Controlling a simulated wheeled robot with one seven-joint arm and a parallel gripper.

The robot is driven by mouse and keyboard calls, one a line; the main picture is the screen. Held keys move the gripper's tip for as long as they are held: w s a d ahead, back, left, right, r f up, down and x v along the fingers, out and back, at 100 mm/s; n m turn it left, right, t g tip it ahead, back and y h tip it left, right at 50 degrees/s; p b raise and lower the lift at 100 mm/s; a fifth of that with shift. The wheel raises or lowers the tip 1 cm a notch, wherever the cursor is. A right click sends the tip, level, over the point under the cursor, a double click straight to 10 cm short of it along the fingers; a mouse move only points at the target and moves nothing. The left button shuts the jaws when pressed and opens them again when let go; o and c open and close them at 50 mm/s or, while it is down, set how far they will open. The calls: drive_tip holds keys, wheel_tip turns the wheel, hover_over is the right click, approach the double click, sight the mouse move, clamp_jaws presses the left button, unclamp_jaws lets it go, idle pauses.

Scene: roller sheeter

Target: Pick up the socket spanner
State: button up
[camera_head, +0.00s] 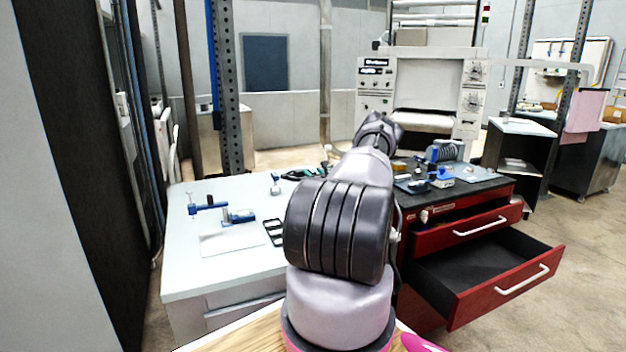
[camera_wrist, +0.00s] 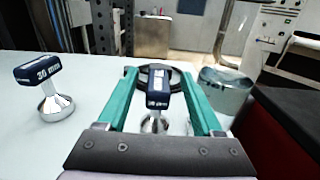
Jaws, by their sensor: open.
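In the wrist view, a socket spanner (camera_wrist: 157,102) with a dark blue labelled head and a metal lower end stands upright on the white table (camera_wrist: 85,125). My gripper (camera_wrist: 160,73) is open, with one teal finger on each side of this spanner and no clear contact. My arm hides much of the table there.
A black ring-shaped thing (camera_wrist: 150,70) lies beyond the spanner, and a clear, shiny round container (camera_wrist: 226,92) stands right of the fingers. Blue-handled tools (camera_head: 238,217) lie on the table's left. A red cabinet (camera_head: 480,225) with open drawers stands right.

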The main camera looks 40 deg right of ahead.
drive_tip(key=shift+w, duration=0.5)
clamp_jaws()
drive_tip(key=shift+r, duration=0.1)
